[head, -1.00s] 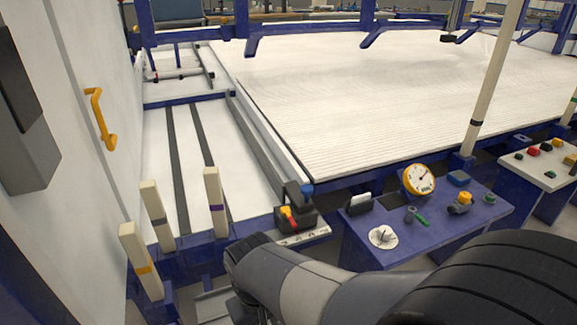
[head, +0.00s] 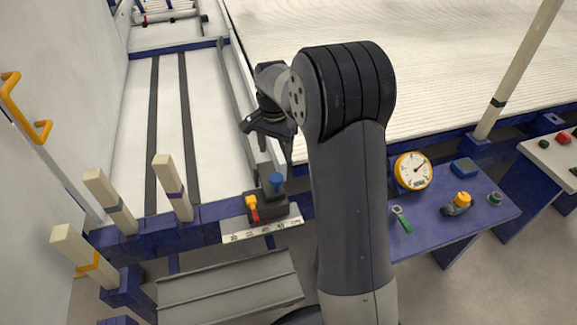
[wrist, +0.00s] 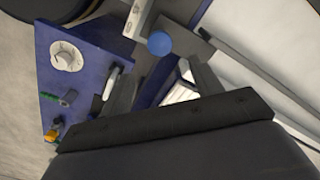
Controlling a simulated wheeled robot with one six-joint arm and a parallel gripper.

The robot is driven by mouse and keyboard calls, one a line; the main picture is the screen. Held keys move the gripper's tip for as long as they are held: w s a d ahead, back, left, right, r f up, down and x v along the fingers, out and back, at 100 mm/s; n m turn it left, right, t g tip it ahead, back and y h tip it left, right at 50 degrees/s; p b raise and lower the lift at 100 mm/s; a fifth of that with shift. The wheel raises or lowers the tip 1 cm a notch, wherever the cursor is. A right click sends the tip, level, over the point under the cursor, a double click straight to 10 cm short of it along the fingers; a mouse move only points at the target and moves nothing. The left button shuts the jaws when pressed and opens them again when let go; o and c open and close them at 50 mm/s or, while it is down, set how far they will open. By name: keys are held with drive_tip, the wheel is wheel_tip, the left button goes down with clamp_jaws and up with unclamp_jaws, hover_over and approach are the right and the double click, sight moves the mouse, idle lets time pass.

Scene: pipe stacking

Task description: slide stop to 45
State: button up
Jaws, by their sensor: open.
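The stop (head: 282,209) is a dark block with a blue knob (head: 276,181) on top, a yellow part and a red pointer. It sits at the front end of the grey rail, behind a pale scale plate (head: 240,237). The red pointer is over the left-middle part of the scale; the numbers are too small to read surely. My gripper (head: 267,143) is open and empty, pointing down above and behind the stop, apart from it. In the wrist view the blue knob (wrist: 159,44) shows beyond the fingers, near the scale plate (wrist: 136,18).
Several cream posts (head: 174,190) stand left of the stop. A blue console (head: 440,225) with a yellow gauge (head: 412,171), a green-handled tool and buttons is on the right. A dial (wrist: 66,56) shows in the wrist view. A grey step (head: 230,285) lies in front.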

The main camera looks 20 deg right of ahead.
sight(276, 177)
wheel_tip(276, 177, down, 10)
drive_tip(key=shift+f+b, duration=0.1)
drive_tip(key=shift+b, duration=1.15)
drive_tip(key=shift+c, duration=0.4)
clamp_jaws()
drive_tip(key=d+p, duration=0.1)
drive_tip(key=d, duration=0.3)
drive_tip(key=shift+d, duration=0.2)
drive_tip(key=shift+o, duration=0.4)
unclamp_jaws()
